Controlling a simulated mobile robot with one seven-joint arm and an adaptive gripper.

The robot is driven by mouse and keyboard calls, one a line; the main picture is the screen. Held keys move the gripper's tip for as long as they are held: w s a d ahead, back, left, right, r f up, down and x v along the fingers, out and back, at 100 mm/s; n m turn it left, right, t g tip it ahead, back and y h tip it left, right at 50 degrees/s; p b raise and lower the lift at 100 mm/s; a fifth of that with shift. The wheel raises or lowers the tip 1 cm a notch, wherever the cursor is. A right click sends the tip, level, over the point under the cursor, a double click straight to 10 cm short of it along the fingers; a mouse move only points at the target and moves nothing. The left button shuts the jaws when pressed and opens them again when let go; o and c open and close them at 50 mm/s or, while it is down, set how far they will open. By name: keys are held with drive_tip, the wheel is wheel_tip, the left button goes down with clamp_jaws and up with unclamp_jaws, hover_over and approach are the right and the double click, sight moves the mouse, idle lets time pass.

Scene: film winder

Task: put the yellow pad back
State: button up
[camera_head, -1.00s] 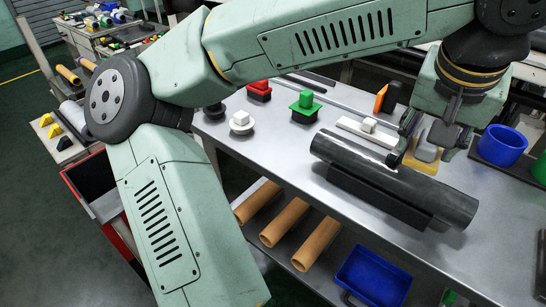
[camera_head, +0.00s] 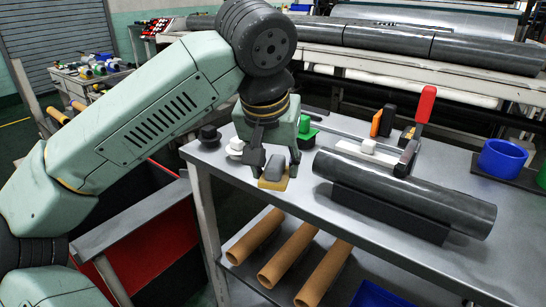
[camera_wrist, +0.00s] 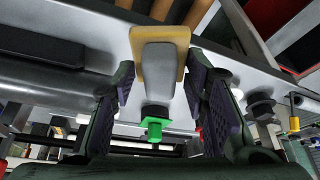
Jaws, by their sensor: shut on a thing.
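The yellow pad (camera_head: 273,183) has a flat yellow base and a grey block handle (camera_head: 276,169). My gripper (camera_head: 275,164) points down and is shut on the grey handle, with a dark finger on each side. The pad is over the left front part of the grey table, left of the dark roll; I cannot tell whether its base touches the tabletop. In the wrist view the pad (camera_wrist: 160,36) shows beyond and between the fingertips (camera_wrist: 160,85).
The dark roll (camera_head: 405,190) lies on a black cradle (camera_head: 390,214). Behind my gripper are a green stamp-like piece (camera_head: 308,128), a white one (camera_head: 236,147) and a black one (camera_head: 209,137). A red-handled tool (camera_head: 425,104) and a blue cup (camera_head: 502,157) stand farther right.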

drive_tip(key=w, duration=0.3)
drive_tip(key=w+p, duration=0.1)
drive_tip(key=w, duration=0.5)
drive_tip(key=shift+w+d+f, duration=0.1)
drive_tip(key=shift+w+f, duration=0.1)
drive_tip(key=shift+f, duration=0.15)
drive_tip(key=shift+w+f+p, duration=0.15)
drive_tip(key=shift+f+p, duration=0.15)
drive_tip(key=shift+f, duration=1.7)
drive_tip(key=o, duration=1.1)
drive_tip(key=shift+r+p, duration=0.3)
drive_tip(key=v, duration=1.1)
drive_tip(key=shift+r, duration=0.35)
drive_tip(key=shift+s, duration=0.25)
